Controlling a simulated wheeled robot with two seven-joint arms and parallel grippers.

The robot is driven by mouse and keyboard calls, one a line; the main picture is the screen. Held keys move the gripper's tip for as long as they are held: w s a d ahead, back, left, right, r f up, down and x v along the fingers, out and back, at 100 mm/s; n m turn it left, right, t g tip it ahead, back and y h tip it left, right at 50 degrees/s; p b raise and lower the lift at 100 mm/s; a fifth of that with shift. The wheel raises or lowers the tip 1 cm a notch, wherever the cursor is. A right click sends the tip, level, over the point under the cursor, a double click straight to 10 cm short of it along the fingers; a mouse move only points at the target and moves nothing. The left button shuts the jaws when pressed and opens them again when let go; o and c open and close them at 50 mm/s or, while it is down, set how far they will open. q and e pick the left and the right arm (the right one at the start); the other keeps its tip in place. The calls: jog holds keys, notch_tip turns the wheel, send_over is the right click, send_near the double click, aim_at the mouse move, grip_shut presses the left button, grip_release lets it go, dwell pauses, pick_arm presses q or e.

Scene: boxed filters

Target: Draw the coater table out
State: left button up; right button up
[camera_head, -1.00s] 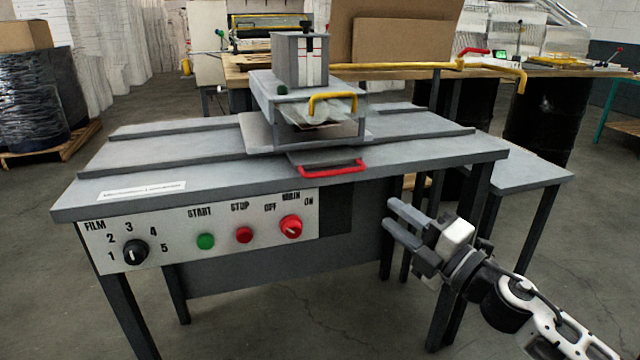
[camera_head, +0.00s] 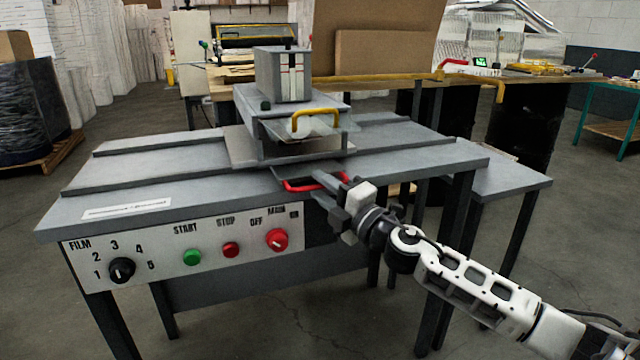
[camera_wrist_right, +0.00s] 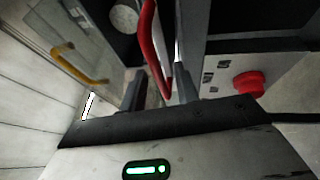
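The coater table is a thin grey sliding plate with a red handle (camera_head: 300,187) at its front edge, under the raised housing of the grey machine (camera_head: 400,150). My right gripper (camera_head: 328,193) is at the right part of this handle. In the right wrist view, the red handle (camera_wrist_right: 152,45) runs between the two dark fingers (camera_wrist_right: 160,90), with a gap still showing, so the gripper looks open around it. Most of the plate is hidden beneath the housing. My left gripper is not in view.
The front panel has a green start button (camera_head: 192,257), a red stop button (camera_head: 231,250), a red main switch (camera_head: 277,239) and a black film dial (camera_head: 122,270). A yellow handle (camera_head: 315,115) sits above the red one. Open floor lies in front.

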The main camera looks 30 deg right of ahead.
jog(key=shift+w+a+r, duration=0.1)
jog(key=shift+w, duration=0.45)
grip_shut()
jog(key=shift+a, duration=0.1)
